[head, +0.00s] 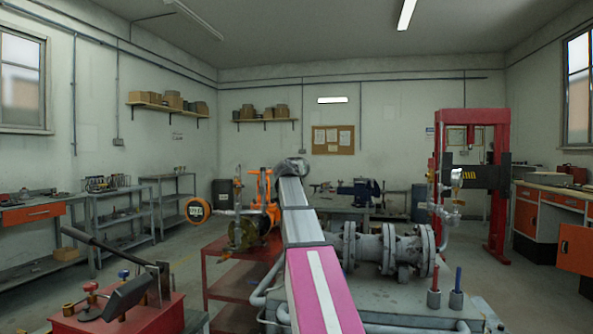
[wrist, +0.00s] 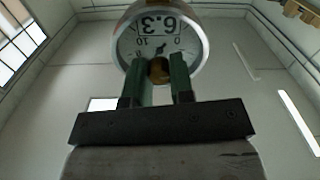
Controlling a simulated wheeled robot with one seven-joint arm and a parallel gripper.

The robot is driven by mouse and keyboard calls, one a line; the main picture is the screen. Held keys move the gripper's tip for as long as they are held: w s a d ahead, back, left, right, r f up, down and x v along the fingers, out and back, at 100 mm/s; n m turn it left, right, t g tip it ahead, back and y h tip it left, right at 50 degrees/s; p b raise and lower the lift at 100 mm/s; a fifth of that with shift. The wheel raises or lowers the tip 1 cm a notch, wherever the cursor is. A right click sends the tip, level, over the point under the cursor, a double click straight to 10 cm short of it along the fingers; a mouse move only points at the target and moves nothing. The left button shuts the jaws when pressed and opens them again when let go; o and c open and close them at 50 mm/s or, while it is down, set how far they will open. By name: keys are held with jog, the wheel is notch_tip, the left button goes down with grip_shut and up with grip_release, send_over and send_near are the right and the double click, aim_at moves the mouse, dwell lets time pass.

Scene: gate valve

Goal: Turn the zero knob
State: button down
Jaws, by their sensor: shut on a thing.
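In the wrist view a round, silver-rimmed gauge (wrist: 160,28) has a pale dial with a dark pointer and a large printed number, which appears upside down. A small round brass-brown knob (wrist: 160,70) is at the dial's lower edge. My gripper (wrist: 165,68) has its two green fingers on either side of this knob and is shut on it. The fingers partly cover the knob's sides and the dial's lower part. In the head view my arm runs forward from the bottom, and its far end hides the knob and fingers.
Grey flanged pipework (head: 390,247) is close on the right. A red press frame (head: 497,185) stands farther right.

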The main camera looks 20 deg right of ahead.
jog(key=shift+n, duration=4.1)
jog(key=c, duration=1)
grip_release()
jog(key=v, duration=1.1)
jog(key=shift+w+f, duration=0.1)
